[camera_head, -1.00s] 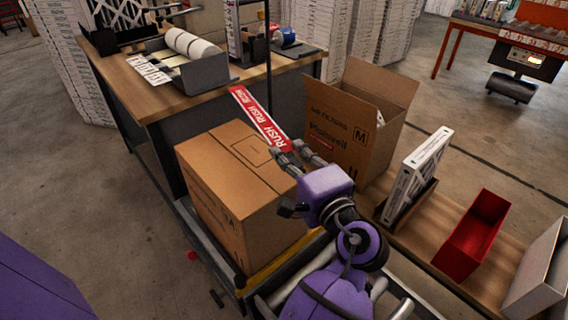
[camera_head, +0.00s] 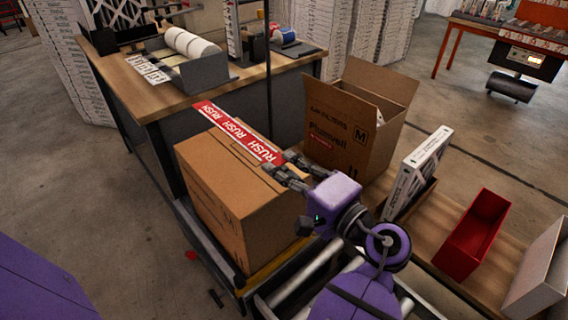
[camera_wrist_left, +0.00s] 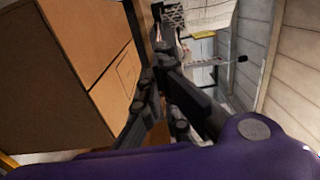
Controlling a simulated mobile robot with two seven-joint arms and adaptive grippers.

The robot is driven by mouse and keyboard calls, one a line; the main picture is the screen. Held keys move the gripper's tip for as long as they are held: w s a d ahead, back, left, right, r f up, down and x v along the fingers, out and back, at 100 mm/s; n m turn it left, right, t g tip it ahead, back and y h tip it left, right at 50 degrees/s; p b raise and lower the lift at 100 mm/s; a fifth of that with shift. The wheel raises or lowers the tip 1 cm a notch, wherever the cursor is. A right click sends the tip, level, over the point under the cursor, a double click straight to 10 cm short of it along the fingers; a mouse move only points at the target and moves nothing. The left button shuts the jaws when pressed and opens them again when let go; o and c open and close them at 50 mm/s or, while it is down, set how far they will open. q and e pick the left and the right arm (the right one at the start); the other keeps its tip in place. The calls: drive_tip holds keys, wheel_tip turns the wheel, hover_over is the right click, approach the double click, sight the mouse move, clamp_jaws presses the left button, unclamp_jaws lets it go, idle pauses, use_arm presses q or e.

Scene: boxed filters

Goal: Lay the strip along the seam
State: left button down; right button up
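The red and white RUSH strip (camera_head: 237,134) spans the top of the closed brown box (camera_head: 215,178), its far end past the box's far edge. I cannot tell whether it touches the cardboard or hovers just above it. The left wrist view shows the fingers (camera_wrist_left: 158,72) beside the box (camera_wrist_left: 75,75); the strip is not clear there. My right gripper is out of view.
An open carton (camera_head: 340,125) stands just right of the box. Beyond it are a white boxed filter (camera_head: 420,170), a red bin (camera_head: 475,235) and a grey bin (camera_head: 540,270). A bench (camera_head: 135,88) with a roll dispenser (camera_head: 200,70) stands behind. Conveyor rollers (camera_head: 310,275) lie in front.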

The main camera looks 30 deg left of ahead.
use_arm(q)
wheel_tip(320, 180, down, 6)
drive_tip(key=b, duration=0.3)
drive_tip(key=shift+f, duration=0.2)
drive_tip(key=c, duration=2.5)
unclamp_jaws()
drive_tip(key=o, duration=0.6)
drive_tip(key=shift+o, duration=0.2)
